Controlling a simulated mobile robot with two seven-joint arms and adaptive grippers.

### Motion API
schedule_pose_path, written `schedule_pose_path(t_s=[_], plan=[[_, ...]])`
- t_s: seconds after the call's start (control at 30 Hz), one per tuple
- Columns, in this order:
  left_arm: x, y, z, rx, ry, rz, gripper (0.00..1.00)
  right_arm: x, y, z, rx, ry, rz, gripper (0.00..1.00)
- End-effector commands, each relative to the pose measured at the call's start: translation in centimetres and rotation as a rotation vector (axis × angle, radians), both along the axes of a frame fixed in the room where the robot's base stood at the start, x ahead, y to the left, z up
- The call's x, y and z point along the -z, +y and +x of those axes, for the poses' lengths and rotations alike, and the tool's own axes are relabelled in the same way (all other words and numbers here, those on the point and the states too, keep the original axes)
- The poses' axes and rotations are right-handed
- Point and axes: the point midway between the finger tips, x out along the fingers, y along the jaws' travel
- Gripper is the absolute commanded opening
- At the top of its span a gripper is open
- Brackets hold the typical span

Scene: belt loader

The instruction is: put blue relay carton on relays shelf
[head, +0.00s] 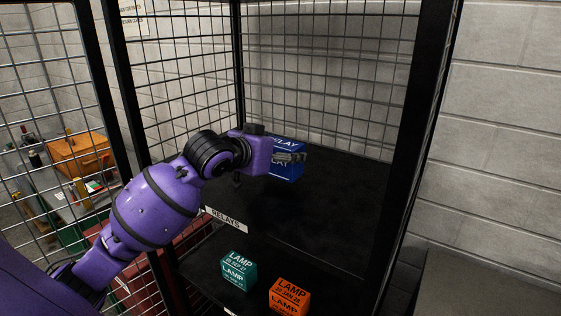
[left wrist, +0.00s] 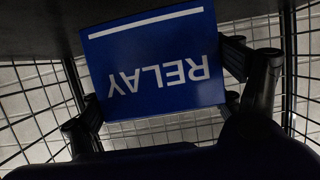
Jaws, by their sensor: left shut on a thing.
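The blue relay carton (head: 287,172) is at the black relays shelf (head: 320,212), over its left rear part in the head view. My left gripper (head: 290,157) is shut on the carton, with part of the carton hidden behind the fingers. In the left wrist view the carton (left wrist: 155,65) sits between the two fingers (left wrist: 165,95), its RELAY lettering upside down. I cannot tell whether the carton touches the shelf. A RELAYS label (head: 226,219) is on the shelf's front edge. My right gripper is in neither view.
A lower shelf holds a green lamp carton (head: 238,271) and an orange lamp carton (head: 289,296). Black posts and wire mesh (head: 320,70) enclose the shelves. The relays shelf is bare to the right of the carton. An orange box (head: 78,155) stands beyond the mesh at left.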

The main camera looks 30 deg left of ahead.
Motion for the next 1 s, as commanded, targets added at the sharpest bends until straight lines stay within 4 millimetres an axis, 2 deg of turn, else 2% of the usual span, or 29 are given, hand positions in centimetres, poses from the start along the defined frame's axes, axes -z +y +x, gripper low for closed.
schedule_pose_path(t_s=[0.03, 0.17, 0.53, 0.57, 0.67, 1.0], plan=[[1.1, -0.2, -0.1, 0.002, 0.004, -0.005, 0.5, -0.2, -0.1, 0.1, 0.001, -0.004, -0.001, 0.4], [2.4, -0.2, -0.1, 0.002, -0.001, -0.002, 0.5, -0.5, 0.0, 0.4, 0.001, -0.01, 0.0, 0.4], [3.1, -0.2, -0.1, 0.002, 0.001, -0.001, 0.5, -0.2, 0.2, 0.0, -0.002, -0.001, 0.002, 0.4], [3.1, -0.2, -0.1, 0.002, 0.002, -0.001, 0.87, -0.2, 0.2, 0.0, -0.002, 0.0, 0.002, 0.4], [3.1, -0.2, -0.1, 0.002, 0.002, -0.001, 1.0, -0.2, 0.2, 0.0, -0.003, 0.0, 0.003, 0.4], [3.1, -0.2, -0.1, 0.002, 0.002, -0.001, 1.0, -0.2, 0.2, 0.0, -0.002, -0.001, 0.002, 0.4]])
